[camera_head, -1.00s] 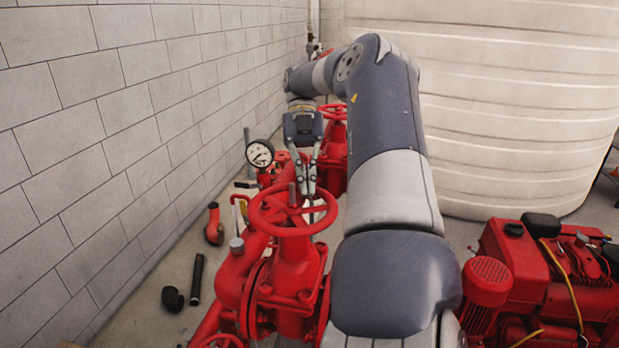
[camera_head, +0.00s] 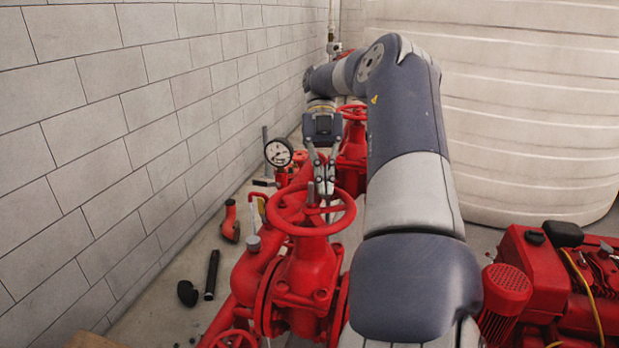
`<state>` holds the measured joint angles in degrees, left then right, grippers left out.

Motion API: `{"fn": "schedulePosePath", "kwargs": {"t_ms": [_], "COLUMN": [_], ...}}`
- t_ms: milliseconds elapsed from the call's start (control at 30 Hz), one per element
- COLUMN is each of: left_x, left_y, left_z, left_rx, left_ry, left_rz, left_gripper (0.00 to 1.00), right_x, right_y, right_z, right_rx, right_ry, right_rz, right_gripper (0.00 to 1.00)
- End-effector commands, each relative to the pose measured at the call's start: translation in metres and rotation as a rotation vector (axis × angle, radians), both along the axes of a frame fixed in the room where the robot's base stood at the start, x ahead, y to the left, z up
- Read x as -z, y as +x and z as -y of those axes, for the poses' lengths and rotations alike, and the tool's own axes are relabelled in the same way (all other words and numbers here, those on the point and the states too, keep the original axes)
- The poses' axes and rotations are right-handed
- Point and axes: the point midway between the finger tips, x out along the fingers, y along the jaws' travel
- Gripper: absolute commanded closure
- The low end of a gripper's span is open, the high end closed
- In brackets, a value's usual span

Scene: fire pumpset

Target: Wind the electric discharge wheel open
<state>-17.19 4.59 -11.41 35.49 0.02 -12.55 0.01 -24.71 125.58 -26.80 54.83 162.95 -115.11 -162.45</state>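A red handwheel (camera_head: 344,222) sits level on top of a red flanged valve (camera_head: 304,272) in the lower middle of the head view. Its stem stands up through the hub. My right gripper (camera_head: 325,194) points down at the wheel's far side, just right of the stem. Its two fingers come close together at the rim. The tips are partly hidden, so I cannot tell whether they grip the rim. My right arm covers the area right of the wheel. My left gripper is out of view.
A second red handwheel (camera_head: 354,112) stands behind my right gripper. A pressure gauge (camera_head: 278,153) is left of it. A block wall (camera_head: 110,120) bounds the left, a pale tank (camera_head: 530,110) the back right. A red engine (camera_head: 560,270) stands at right. Loose fittings lie on the floor.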

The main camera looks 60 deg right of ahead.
Motion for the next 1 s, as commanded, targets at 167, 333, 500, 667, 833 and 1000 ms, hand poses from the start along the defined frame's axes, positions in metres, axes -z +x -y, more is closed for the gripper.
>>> {"fn": "schedulePosePath", "kwargs": {"t_ms": [167,333,500,667,833,1000], "left_x": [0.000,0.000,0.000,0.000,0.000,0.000], "left_y": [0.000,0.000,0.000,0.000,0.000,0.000], "left_z": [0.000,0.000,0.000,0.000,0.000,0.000], "left_rx": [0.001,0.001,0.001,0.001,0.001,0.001], "left_ry": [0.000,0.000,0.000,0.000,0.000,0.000], "left_rz": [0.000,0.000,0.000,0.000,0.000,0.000], "left_gripper": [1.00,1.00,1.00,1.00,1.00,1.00], "right_x": [0.000,-0.001,-0.002,-0.001,-0.002,-0.002], "right_y": [-0.003,-0.007,-0.010,-0.013,-0.015,-0.016], "right_z": [-0.001,-0.001,-0.001,-0.001,-0.002,-0.003], "right_rx": [0.071,0.138,0.191,0.237,0.281,0.320], "right_ry": [0.008,0.009,0.007,0.006,0.007,0.006], "right_rz": [0.011,0.008,0.006,0.005,0.005,0.004], "right_gripper": [1.00,1.00,1.00,1.00,1.00,1.00]}}
